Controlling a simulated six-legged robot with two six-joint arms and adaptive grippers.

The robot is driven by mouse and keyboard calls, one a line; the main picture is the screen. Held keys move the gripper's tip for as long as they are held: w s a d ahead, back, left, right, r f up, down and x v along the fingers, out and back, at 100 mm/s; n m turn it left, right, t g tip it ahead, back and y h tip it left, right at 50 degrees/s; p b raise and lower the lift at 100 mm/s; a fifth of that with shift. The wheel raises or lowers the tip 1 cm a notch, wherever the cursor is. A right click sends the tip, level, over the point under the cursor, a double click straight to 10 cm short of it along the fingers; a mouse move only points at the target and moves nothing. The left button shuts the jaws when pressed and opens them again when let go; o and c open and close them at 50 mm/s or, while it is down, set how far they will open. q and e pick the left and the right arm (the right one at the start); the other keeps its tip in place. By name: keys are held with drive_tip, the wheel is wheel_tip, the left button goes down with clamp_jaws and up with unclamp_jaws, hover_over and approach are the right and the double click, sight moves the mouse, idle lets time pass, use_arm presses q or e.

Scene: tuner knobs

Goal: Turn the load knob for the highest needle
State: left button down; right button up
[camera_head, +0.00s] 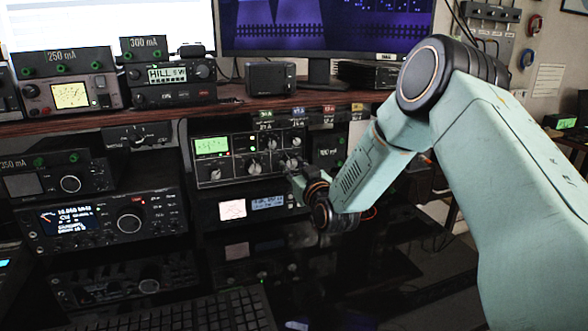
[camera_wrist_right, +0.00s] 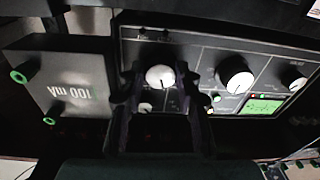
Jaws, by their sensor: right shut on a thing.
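The tuner (camera_head: 232,140) is a dark box with several pale knobs, on a shelf below the desk top. Its lit green meter (camera_head: 211,146) is at its left; in the right wrist view the meter (camera_wrist_right: 262,106) appears upside down, and its needle is too small to read. My right gripper (camera_head: 292,171) is at the tuner's right end. In the right wrist view its two dark fingers (camera_wrist_right: 160,90) are shut on the white end knob (camera_wrist_right: 160,77), one on each side. The knob's label is unreadable. Another large knob (camera_wrist_right: 235,74) is beside it, untouched. My left gripper is out of view.
A black 100 mA box (camera_wrist_right: 82,85) with green terminals is close beside the tuner. Radios (camera_head: 105,220) are stacked to the left, and a meter unit (camera_head: 250,208) is below the tuner. The desk edge (camera_head: 200,115) overhangs above. A keyboard (camera_head: 190,313) is in front.

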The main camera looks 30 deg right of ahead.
drive_tip(key=shift+m, duration=1.1)
drive_tip(key=o, duration=1.2)
drive_tip(key=shift+c, duration=0.2)
drive_tip(key=s+a, duration=0.2)
drive_tip(key=s, duration=0.9)
drive_tip(key=shift+s+a+f, duration=0.2)
drive_tip(key=shift+s+f, duration=0.1)
drive_tip(key=shift+s, duration=0.1)
drive_tip(key=shift+f, duration=0.1)
